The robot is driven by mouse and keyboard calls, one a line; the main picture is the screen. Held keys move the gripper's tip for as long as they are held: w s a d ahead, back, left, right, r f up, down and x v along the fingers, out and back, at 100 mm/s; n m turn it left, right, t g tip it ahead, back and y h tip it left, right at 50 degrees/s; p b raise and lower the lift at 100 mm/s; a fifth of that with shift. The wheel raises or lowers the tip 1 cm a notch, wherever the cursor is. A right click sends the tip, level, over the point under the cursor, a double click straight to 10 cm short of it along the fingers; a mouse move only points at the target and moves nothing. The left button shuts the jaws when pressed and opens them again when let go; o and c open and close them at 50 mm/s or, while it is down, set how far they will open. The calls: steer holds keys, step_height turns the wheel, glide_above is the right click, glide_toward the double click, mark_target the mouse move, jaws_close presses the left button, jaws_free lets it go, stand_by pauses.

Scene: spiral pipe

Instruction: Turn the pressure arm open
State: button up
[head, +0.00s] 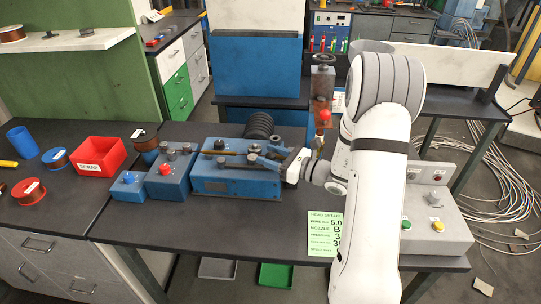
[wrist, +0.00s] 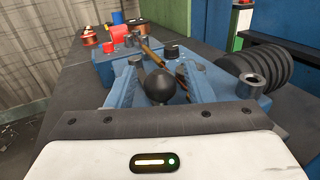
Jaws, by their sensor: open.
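The blue machine (head: 235,183) stands on the dark bench, in the middle of the head view. The pressure arm appears to be the lever with a black ball knob (wrist: 160,86) and a brownish rod (wrist: 152,53) behind it in the wrist view. My gripper (head: 266,156) reaches in from the right over the machine's top. In the wrist view my gripper (wrist: 160,70) is open, with one blue-grey finger on each side of the ball. I cannot tell whether either finger touches it. The lever's pivot is not clear.
A black ribbed cylinder (head: 259,125) sits behind the machine. Small blue boxes (head: 170,181) stand left of it, then a red scrap bin (head: 98,157). A grey button box (head: 435,217) is at right. The front bench strip is mostly clear.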

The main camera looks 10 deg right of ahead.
steer(key=shift+c, duration=0.6)
jaws_close()
steer(key=shift+a, duration=0.2)
